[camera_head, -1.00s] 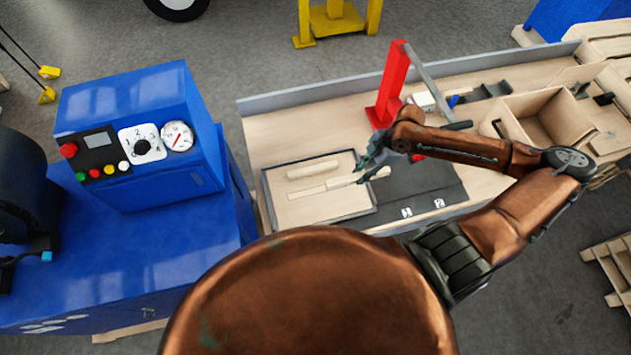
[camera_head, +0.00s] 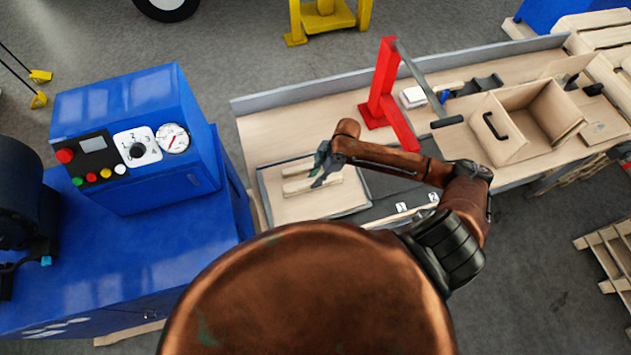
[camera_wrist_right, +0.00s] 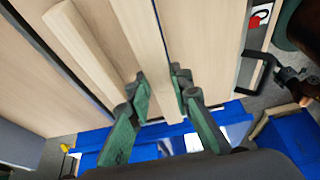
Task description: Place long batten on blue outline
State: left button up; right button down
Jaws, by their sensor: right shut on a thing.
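My right gripper (camera_head: 322,170) is over the shallow dark-rimmed tray (camera_head: 262,190) on the bench. In the right wrist view my right gripper (camera_wrist_right: 158,78) is shut on a long, pale batten (camera_wrist_right: 145,35), with one green finger on each side. This batten (camera_head: 298,188) lies along the tray in the head view; I cannot tell whether it touches the tray floor. A second pale batten (camera_head: 296,170) lies roughly parallel behind it, and also shows in the right wrist view (camera_wrist_right: 82,45). My left gripper is out of view.
A red stand (camera_head: 383,85) with a lever rises behind the tray. A blue machine (camera_head: 130,130) stands at the left. A dark mat (camera_head: 390,190) adjoins the tray.

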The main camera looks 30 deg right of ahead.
jog(key=shift+f+p, duration=0.35)
jog(key=shift+f, duration=1.15)
jog(key=c, duration=1.7)
grip_release()
jog(key=shift+c, duration=0.2)
jog(key=b+v, duration=0.1)
jog(key=v, duration=1.1)
jog(key=shift+s, duration=0.1)
